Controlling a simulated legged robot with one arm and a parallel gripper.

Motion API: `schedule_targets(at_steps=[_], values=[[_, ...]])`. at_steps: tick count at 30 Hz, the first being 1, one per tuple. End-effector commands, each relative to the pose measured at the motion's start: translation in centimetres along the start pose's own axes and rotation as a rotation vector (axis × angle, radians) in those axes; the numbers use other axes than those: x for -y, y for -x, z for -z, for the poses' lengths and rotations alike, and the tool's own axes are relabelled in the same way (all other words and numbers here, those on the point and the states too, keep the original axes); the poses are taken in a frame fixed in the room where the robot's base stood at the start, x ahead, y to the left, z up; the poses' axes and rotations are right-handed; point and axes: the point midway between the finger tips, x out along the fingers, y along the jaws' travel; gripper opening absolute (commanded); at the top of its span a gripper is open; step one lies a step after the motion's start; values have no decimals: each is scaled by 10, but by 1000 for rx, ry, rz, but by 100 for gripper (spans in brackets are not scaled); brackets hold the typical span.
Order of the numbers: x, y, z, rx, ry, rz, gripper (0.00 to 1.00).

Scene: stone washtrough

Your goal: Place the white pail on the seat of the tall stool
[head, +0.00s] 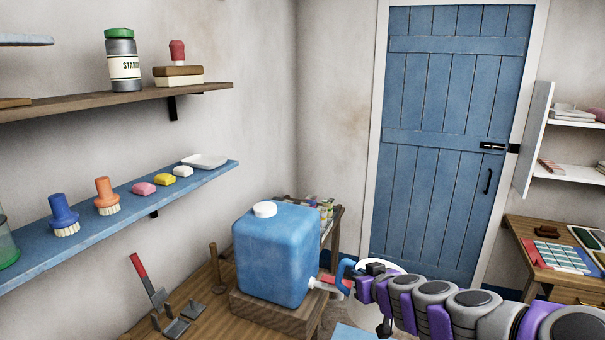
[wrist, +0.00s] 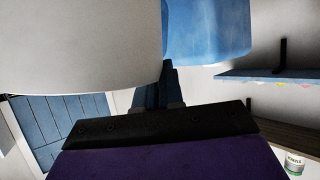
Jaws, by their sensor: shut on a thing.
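The white pail (head: 364,314) is partly hidden behind my arm in the head view, in front of the blue door. Its pale curved wall (wrist: 80,45) fills the upper left of the wrist view. The pail looks roughly upright. I cannot make out the tall stool for sure; a light blue flat surface (head: 354,332) at the bottom edge may be its seat.
A blue water canister (head: 275,255) with a red-handled tap stands on a wooden block (head: 270,315) on the bench, close left of my gripper. Wall shelves (head: 120,205) hold brushes and soaps. A side table (head: 545,245) is at the right, by the blue door (head: 440,150).

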Motion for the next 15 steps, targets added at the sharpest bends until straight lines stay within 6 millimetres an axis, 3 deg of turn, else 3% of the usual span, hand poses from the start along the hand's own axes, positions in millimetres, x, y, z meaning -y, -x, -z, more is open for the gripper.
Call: schedule_targets(at_steps=[15], values=[[-9,-63,-90,7,-97,-207,0]])
